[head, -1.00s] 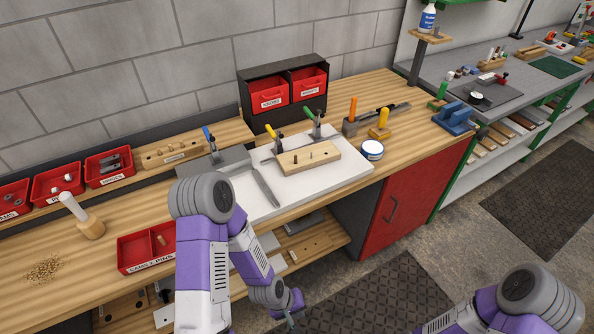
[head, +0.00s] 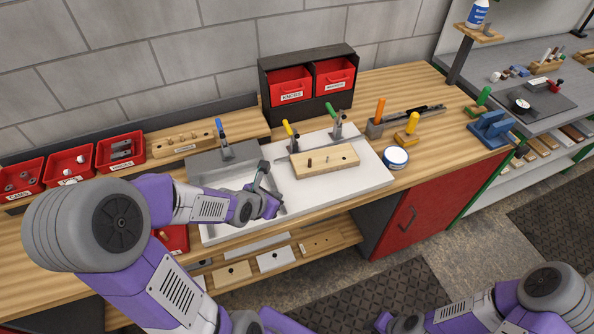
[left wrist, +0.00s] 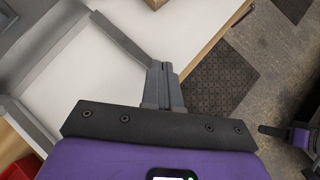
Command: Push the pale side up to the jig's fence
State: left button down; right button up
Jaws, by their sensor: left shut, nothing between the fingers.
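The pale wooden side (head: 325,160), with dark pegs or holes on top, lies flat on the white jig base (head: 350,185), in front of the yellow-handled and green-handled clamps. A corner of it shows at the top of the left wrist view (left wrist: 155,3). A grey fence strip (head: 281,159) shows behind its left end; I cannot tell whether they touch. My left gripper (head: 263,167) is shut and empty, above the base, left of the pale side. It shows in the left wrist view too (left wrist: 158,68). My right gripper (left wrist: 270,130) is low at the right, its fingers unclear.
A grey bar (left wrist: 120,40) lies on the base beside my left gripper. A yellow-handled clamp (head: 291,135), a green-handled clamp (head: 335,122) and a blue-handled clamp (head: 222,138) stand behind. A round tin (head: 396,158) stands at the right. Red bins (head: 291,88) stand at the back.

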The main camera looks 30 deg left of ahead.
pick_arm(q)
jog(key=shift+w+a+f+n, duration=0.1)
jog(key=shift+w+a+n, duration=0.15)
jog(key=shift+w+n, duration=0.25)
jog(key=shift+w+a+f+n, duration=0.1)
jog(key=shift+w+a+n, duration=0.1)
jog(key=shift+w+n, duration=0.3)
jog(key=b+x, duration=0.4)
jog(key=x, duration=0.1)
jog(key=shift+w+b, duration=0.15)
jog(key=shift+b, duration=0.25)
jog(key=w, duration=0.2)
jog(key=w+f+p, duration=0.1)
jog(key=w, duration=0.1)
jog(key=shift+f, duration=0.15)
jog(key=shift+w+p, duration=0.5)
jog(key=shift+w, duration=0.35)
jog(key=shift+a+f, duration=0.1)
jog(key=shift+a, duration=0.05)
